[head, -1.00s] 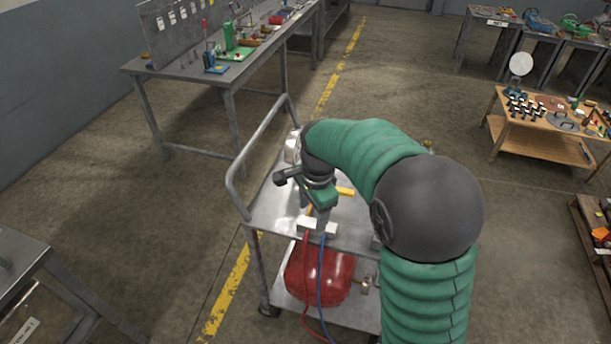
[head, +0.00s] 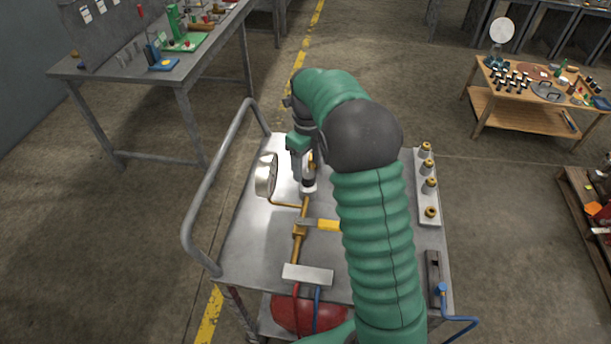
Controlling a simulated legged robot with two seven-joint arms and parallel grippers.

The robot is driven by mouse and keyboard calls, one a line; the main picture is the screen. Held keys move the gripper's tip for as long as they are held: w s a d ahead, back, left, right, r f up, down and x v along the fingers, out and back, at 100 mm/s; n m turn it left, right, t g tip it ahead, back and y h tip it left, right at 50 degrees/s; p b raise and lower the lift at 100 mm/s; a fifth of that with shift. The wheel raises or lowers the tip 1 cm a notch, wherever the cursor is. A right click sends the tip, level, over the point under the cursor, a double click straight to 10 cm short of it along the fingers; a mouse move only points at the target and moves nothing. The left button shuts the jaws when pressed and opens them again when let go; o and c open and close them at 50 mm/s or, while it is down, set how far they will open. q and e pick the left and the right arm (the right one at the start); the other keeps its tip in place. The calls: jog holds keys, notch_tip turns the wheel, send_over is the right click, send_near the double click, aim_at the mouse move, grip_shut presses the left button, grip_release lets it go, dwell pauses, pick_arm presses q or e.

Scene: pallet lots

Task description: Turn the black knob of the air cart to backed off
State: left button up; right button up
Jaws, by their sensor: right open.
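The air cart (head: 245,240) is a grey metal trolley with a tubular handle on its left side. A black knob (head: 308,181) with a pale base shows in part near the upper end of a brass pipe on the cart top. My right gripper (head: 302,172), grey and green, points down at the knob from above. It is open. Its fingers and wrist hide part of the knob, and I cannot tell whether they touch it. A round pressure gauge (head: 266,175) stands just left of the gripper. My left gripper is not in view.
A yellow-handled lever (head: 328,225) sits on the brass pipe (head: 298,247). A pale block (head: 307,274) has red and blue hoses. Several brass fittings stand on a strip (head: 428,205) at the right. A red tank (head: 300,312) is below. Workbenches stand farther off.

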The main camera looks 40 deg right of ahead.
aim_at(307, 173)
jog(key=f, duration=0.1)
jog(key=d+f, duration=0.1)
jog(key=f, duration=0.1)
jog(key=shift+d+f, duration=0.25)
jog(key=shift+f, duration=0.1)
jog(key=shift+s+a+f, duration=0.15)
jog(key=shift+f, duration=0.05)
jog(key=shift+a+r, duration=0.25)
jog(key=shift+a, duration=0.75)
jog(key=shift+c, duration=0.9)
jog(key=shift+d+f, duration=0.15)
jog(key=shift+d, duration=0.45)
jog(key=c, duration=0.7)
jog(key=shift+c, duration=1.2)
grip_shut()
jog(key=shift+a, duration=0.25)
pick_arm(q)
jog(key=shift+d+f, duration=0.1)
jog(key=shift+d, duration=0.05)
